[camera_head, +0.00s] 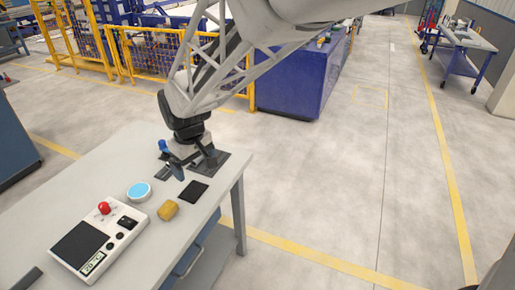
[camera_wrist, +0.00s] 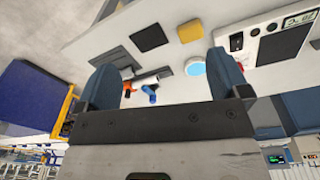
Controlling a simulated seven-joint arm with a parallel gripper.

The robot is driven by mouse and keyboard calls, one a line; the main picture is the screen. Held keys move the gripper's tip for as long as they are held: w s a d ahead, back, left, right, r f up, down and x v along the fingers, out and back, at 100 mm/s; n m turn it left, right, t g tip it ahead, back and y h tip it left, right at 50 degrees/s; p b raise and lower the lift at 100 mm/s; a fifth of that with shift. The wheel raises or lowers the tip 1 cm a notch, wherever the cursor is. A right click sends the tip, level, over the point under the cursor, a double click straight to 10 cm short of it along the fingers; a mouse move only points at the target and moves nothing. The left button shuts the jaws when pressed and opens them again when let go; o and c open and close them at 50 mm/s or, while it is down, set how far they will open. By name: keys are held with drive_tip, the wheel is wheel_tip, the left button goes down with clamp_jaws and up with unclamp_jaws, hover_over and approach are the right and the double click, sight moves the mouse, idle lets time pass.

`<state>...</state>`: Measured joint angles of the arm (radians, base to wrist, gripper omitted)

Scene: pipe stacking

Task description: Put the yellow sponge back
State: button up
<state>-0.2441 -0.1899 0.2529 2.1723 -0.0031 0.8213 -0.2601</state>
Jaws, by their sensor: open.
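The yellow sponge (camera_head: 168,210) lies on the grey table (camera_head: 110,165) near its right edge, between the blue-topped round dish and the black square pad. It also shows at the top of the wrist view (camera_wrist: 190,31), beyond my fingers. My gripper (camera_head: 191,164) hangs above the far right end of the table, behind the sponge and apart from it. Its two blue fingers are spread wide in the wrist view (camera_wrist: 163,68), with no sponge between them.
A black square pad (camera_head: 194,192) lies beside the sponge. A round dish (camera_head: 139,190) and a control box (camera_head: 97,238) with a red button stand to the left. Small blue and orange parts (camera_wrist: 150,90) show between my fingers. Open floor lies right of the table.

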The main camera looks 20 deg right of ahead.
drive_tip(key=s+d+r+m, duration=0.2)
drive_tip(key=s+d, duration=0.2)
drive_tip(key=s, duration=0.3)
drive_tip(key=s+d+r+m+t, duration=0.1)
drive_tip(key=s+d+r+m, duration=0.1)
drive_tip(key=s+d, duration=0.3)
drive_tip(key=s+d+r+m, duration=0.2)
drive_tip(key=s+d+r, duration=0.1)
drive_tip(key=s, duration=0.8)
drive_tip(key=shift+d+t, duration=0.3)
drive_tip(key=shift+d, duration=0.45)
drive_tip(key=shift+s+r, duration=0.1)
